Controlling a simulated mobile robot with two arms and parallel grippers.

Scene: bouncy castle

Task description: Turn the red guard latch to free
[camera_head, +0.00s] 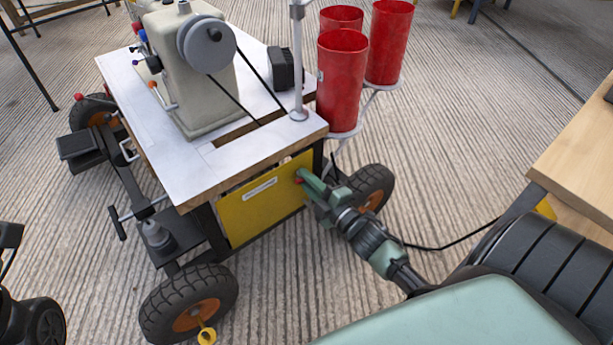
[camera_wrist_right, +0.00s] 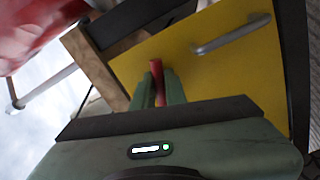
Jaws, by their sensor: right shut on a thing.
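The red guard latch (camera_wrist_right: 157,80) shows in the right wrist view as a short red bar standing against the yellow guard panel (camera_wrist_right: 225,60). In the head view the latch (camera_head: 299,180) is a small red spot near the right upper part of the yellow panel (camera_head: 250,212), below the white tabletop. My right gripper (camera_head: 303,176) reaches it from the right, and its fingers are shut on the latch. In the wrist view the fingers (camera_wrist_right: 160,90) stand on both sides of the red bar. Part of the latch is hidden between them. My left gripper is not clearly in view.
A sewing machine (camera_head: 193,70) stands on the wheeled cart's white top (camera_head: 185,165). Red cups (camera_head: 342,85) sit in holders at the cart's right corner, above my right arm. A metal handle (camera_wrist_right: 232,34) is on the yellow panel. A wooden table (camera_head: 575,150) stands at the right.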

